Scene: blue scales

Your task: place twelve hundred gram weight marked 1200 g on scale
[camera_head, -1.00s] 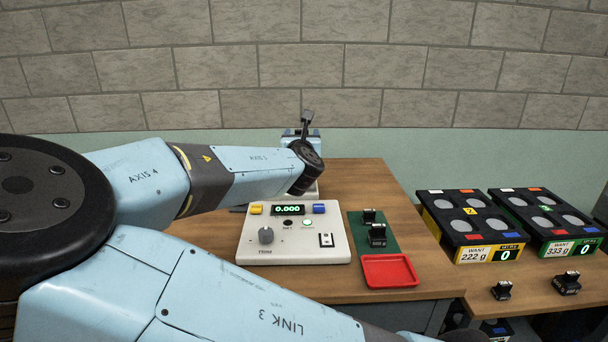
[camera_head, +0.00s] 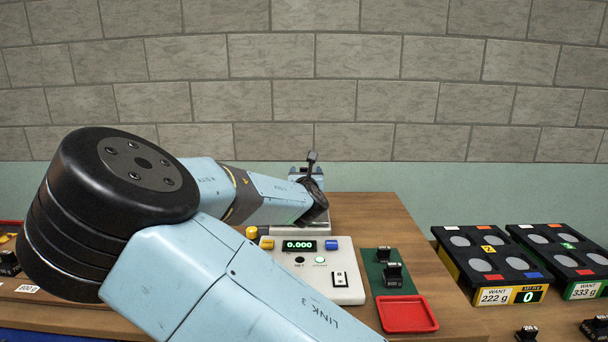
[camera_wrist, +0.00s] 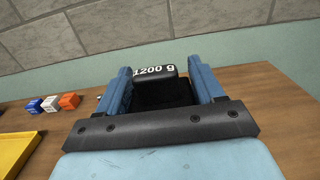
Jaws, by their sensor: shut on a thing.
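The black weight marked 1200 g (camera_wrist: 166,94) is between the blue fingers of my gripper (camera_wrist: 160,68) in the wrist view, its white label facing up. My gripper is shut on it. In the head view my gripper (camera_head: 305,174) is at the far end of my arm, behind the scale's console and near its grey platform (camera_head: 287,214); the weight cannot be made out clearly there. The scale's white console (camera_head: 345,292) has a display (camera_head: 299,245) reading 0.000. Whether the weight touches the platform cannot be seen.
A green mat (camera_head: 372,268) with small black weights and a red tray (camera_head: 408,314) lie right of the console. Two boxes marked 222 g (camera_head: 494,297) and 333 g (camera_head: 584,290) stand further right. Small cubes (camera_wrist: 50,103) and a yellow tray (camera_wrist: 20,150) show in the wrist view.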

